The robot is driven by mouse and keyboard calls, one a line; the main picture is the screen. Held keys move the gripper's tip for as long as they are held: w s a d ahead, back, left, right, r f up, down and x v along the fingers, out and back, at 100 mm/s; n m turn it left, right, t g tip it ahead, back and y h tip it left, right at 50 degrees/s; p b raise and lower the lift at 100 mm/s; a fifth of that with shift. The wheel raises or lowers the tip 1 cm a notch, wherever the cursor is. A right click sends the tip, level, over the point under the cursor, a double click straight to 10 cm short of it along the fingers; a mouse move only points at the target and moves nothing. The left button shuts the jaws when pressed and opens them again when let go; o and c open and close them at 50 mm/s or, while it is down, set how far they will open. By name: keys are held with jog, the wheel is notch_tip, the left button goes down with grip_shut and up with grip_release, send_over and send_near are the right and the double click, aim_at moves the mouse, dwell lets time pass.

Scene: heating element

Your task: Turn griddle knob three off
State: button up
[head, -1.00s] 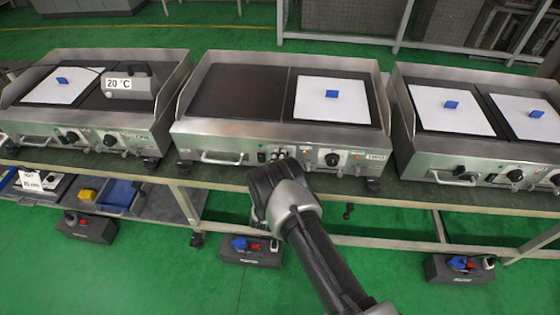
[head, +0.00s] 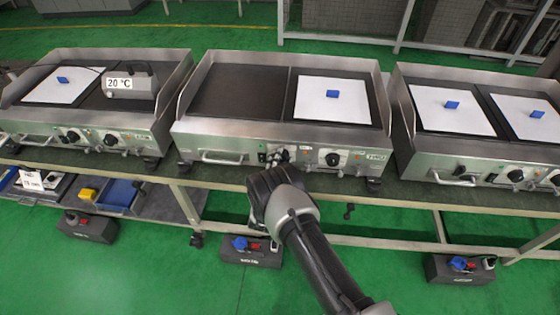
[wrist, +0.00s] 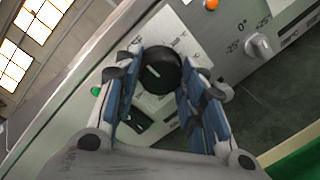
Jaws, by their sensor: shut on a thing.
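The middle griddle (head: 230,130) has two front knobs. Its left knob is mostly hidden by my gripper (head: 277,158) in the head view. In the wrist view that knob (wrist: 160,72) is round and black, with a short white mark pointing to the picture's upper left. My gripper (wrist: 162,88) is shut on it, with a blue-padded finger on each side. The griddle's right knob (head: 332,159) is free, to the right of my gripper.
In the wrist view a green light (wrist: 96,91), an orange light (wrist: 211,4), a black switch (wrist: 140,122) and a small dial (wrist: 258,45) sit near the knob. A handle (head: 222,158) is left of my gripper. Other griddles stand on both sides.

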jog(key=o, duration=1.1)
jog(key=shift+c, duration=0.2)
jog(key=shift+s, duration=0.1)
jog(key=s+a, duration=0.1)
jog(key=s, duration=1)
jog(key=shift+s+a+r, duration=0.15)
jog(key=shift+s+a, duration=0.15)
jog(key=shift+s, duration=0.05)
